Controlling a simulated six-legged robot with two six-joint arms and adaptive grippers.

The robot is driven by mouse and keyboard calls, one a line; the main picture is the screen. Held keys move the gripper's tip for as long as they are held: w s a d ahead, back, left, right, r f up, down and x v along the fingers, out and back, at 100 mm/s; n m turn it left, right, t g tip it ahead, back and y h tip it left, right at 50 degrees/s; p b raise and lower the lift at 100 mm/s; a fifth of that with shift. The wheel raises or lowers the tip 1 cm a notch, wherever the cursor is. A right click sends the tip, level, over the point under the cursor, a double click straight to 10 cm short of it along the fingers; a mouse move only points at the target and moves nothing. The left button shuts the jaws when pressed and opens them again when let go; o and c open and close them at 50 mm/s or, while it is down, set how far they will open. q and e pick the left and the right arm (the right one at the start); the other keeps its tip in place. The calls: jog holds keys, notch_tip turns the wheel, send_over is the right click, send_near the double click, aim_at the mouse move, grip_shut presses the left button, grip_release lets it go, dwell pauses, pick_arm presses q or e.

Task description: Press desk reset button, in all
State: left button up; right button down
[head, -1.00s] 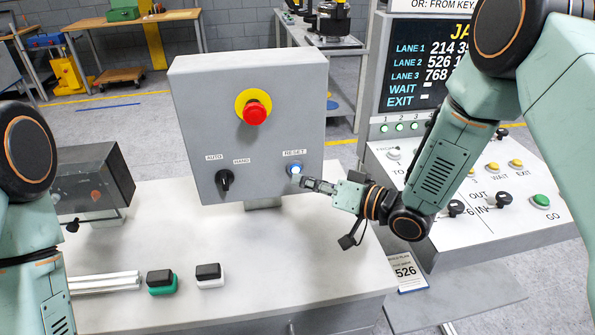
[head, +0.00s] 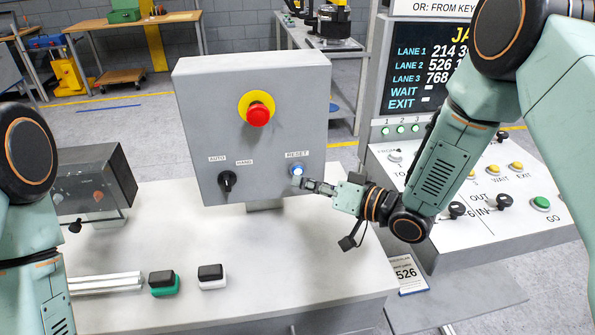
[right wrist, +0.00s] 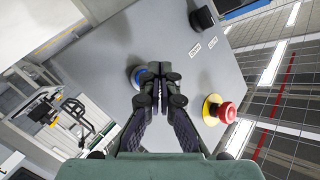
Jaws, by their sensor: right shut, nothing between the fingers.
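The reset button (head: 297,170) is a small blue, lit button under the RESET label, low on the right of the grey control box (head: 205,110). My right gripper (head: 304,183) is shut and empty, its fingertips at the button's lower right edge. In the right wrist view the blue button (right wrist: 137,76) shows beside the closed fingertips (right wrist: 154,72), partly hidden by them. I cannot tell whether the tips touch it. My left gripper is not in view; only part of my left arm shows at the left edge.
The box also carries a red emergency stop (head: 258,115) on a yellow ring and a black AUTO/HAND selector (head: 227,180). On the white desk (head: 240,265) lie a green-and-black block (head: 163,283), a white-and-black block (head: 212,277) and pale rods (head: 105,284). A lane console (head: 520,225) stands at right.

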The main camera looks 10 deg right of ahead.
jog(key=shift+d, duration=0.15)
jog(key=shift+w, duration=0.15)
jog(key=shift+w+a, duration=0.2)
jog(key=shift+w, duration=0.05)
jog(key=shift+d, duration=0.1)
jog(key=shift+w, duration=0.1)
dwell(0.4)
jog(key=shift+w, duration=0.5)
dwell(0.5)
jog(key=shift+s, duration=0.95)
